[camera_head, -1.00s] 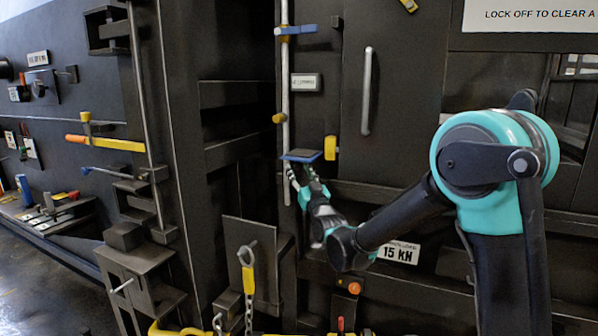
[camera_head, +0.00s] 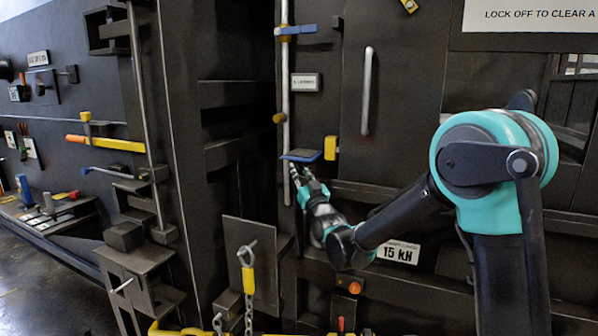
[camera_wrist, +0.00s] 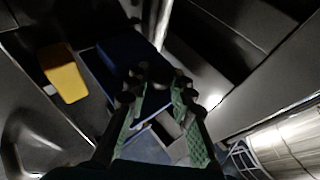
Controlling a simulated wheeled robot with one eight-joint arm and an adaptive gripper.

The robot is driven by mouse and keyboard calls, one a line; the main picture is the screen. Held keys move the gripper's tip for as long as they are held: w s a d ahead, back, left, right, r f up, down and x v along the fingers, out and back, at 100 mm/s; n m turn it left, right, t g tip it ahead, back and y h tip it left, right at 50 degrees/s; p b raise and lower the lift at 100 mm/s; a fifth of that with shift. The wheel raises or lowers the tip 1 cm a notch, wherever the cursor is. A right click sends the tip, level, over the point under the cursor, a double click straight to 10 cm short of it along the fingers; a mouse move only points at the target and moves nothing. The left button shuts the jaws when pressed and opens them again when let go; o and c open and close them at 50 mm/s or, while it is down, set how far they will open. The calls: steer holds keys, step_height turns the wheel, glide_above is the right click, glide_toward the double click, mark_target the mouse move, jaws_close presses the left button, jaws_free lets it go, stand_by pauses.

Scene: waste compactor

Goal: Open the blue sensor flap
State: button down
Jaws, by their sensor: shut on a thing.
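The blue sensor flap (camera_head: 300,155) is a small flat blue plate sticking out near the silver vertical rod, left of a yellow block. My gripper (camera_head: 300,175) is just below it, reaching up from the lower right. In the wrist view the flap (camera_wrist: 118,62) is a dark blue panel beyond the fingers. My gripper (camera_wrist: 155,78) has its fingertips drawn close together at the flap's lower edge, shut on it. The fingers hide the exact contact.
The yellow block (camera_head: 330,147) stands close to the flap's right; it also shows in the wrist view (camera_wrist: 64,73). The silver rod (camera_head: 285,100) runs vertically at left. A grey vertical handle (camera_head: 366,92) is on the door panel. A chain with a yellow tag (camera_head: 248,280) hangs below.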

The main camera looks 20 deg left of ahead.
steer(key=shift+s+r+m+h, duration=0.15)
steer(key=shift+r+m+h, duration=0.35)
steer(key=shift+r, duration=0.9)
steer(key=c, duration=1.3)
jaws_free()
steer(key=shift+s, duration=0.1)
steer(key=v, duration=1.2)
